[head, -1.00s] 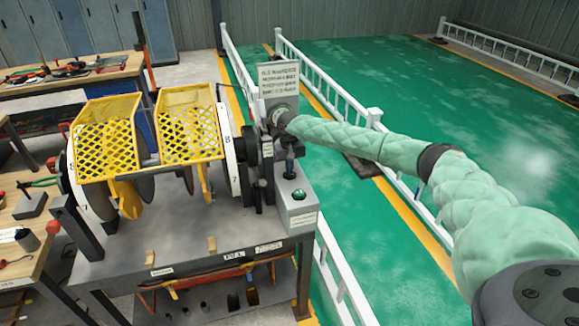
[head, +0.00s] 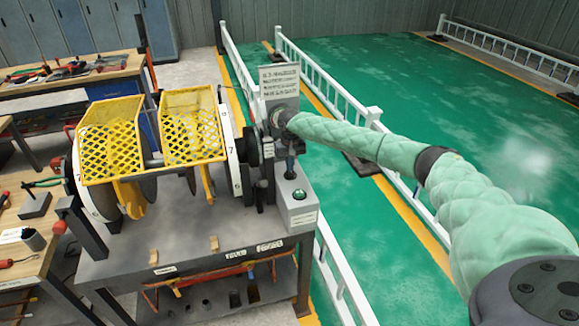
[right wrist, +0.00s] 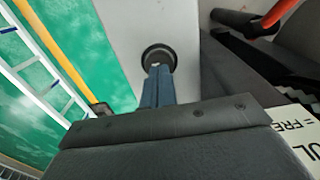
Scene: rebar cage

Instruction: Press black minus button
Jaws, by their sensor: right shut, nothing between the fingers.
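A grey control box (head: 298,214) stands at the right end of the machine's bench, with a green button (head: 299,194) on its top. My right gripper (head: 290,172) points down behind and above this button. In the right wrist view, its fingers (right wrist: 158,84) are shut and empty. Their tips are at a round black button-like part (right wrist: 158,55) on a pale grey surface; I cannot tell whether they touch. No minus sign is readable. My left gripper is not in view.
The machine has yellow mesh guards (head: 192,125) and numbered white discs (head: 228,140) left of the box. A sign plate (head: 279,82) stands behind my right wrist. A white railing (head: 335,275) runs to the right, with open green floor beyond.

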